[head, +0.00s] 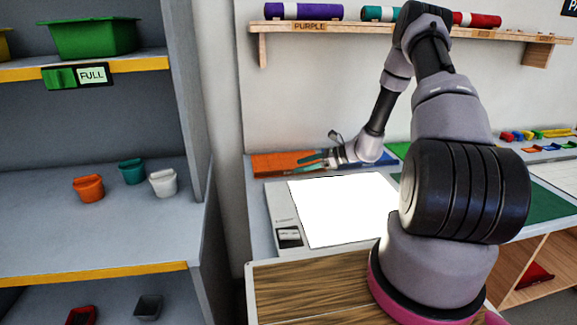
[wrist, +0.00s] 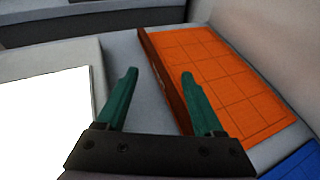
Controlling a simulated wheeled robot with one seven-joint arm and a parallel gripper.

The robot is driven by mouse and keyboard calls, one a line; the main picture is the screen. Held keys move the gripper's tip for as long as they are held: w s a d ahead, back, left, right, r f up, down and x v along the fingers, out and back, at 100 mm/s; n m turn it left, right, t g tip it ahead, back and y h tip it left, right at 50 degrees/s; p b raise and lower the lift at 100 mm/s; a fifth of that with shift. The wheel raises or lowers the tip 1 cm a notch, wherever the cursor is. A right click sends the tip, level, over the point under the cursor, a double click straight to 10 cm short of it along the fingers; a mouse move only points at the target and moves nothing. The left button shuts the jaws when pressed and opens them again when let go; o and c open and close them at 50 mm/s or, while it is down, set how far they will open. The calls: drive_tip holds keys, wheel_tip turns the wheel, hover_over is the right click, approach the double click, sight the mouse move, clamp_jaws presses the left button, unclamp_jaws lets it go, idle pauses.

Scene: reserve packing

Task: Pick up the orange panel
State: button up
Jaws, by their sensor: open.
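The orange panel (head: 280,163) lies on the counter at the back, left of my arm. In the wrist view the orange panel (wrist: 232,80) shows a grid of squares and a darker, raised strip along its left edge. My gripper (wrist: 159,74) is open, with green fingers. The near part of the raised strip appears between the fingers, the left finger over grey counter and the right finger over the panel's face. Whether either finger touches is unclear. In the head view my gripper (head: 304,164) is low at the panel's right end.
A blue panel (wrist: 302,163) lies beside the orange one. A box with a bright white top (head: 340,210) stands in front of the panels. A shelf with coloured rolls (head: 380,26) hangs above. A shelving unit (head: 90,240) with small tubs stands left.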

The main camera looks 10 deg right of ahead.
sight(288, 170)
drive_tip(key=shift+x, duration=3.1)
drive_tip(key=shift+s+f, duration=0.1)
drive_tip(key=shift+s, duration=0.1)
clamp_jaws()
